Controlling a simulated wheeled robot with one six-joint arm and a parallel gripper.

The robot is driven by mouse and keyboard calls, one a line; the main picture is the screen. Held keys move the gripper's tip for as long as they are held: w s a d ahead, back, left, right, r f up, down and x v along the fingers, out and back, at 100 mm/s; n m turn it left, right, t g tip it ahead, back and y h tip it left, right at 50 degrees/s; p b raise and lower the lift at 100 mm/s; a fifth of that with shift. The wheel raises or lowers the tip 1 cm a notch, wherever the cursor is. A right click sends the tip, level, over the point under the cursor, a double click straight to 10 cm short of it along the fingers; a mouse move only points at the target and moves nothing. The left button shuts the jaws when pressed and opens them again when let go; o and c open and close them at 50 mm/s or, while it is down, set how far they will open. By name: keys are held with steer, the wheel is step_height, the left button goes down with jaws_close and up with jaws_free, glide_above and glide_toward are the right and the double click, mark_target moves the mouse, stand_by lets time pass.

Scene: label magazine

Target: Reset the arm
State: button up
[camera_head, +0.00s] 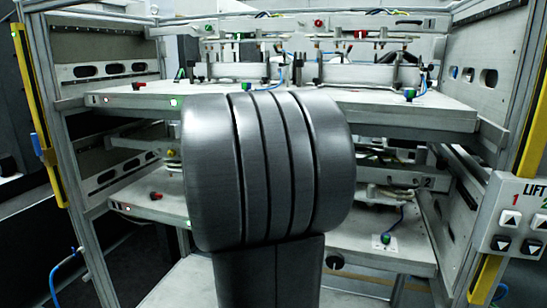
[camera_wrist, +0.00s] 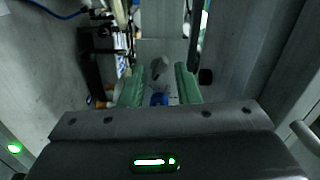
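My gripper (camera_wrist: 160,80) shows in the wrist view with its two green fingers apart. A small grey rounded thing (camera_wrist: 159,67) and a blue thing (camera_wrist: 159,99) show in the gap between the fingers. I cannot tell how far they are from the fingers. No held object is visible. In the head view my own dark grey arm joint fills the middle and hides my gripper and the centre of the label magazine.
The label magazine has an upper shelf (camera_head: 440,111) and a lower shelf (camera_head: 140,200) in a metal frame with yellow strips (camera_head: 38,125) on its posts. A lift button panel (camera_head: 510,215) is at the right. Blue hoses and cables show in both views.

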steer(key=shift+a+r+n+p, duration=0.1)
steer(key=shift+n+p, duration=2.9)
steer(key=shift+p, duration=0.2)
steer(key=shift+r+n+p, duration=0.1)
steer(key=shift+n+p, duration=2.9)
steer(key=shift+p, duration=0.15)
steer(key=shift+f, duration=0.1)
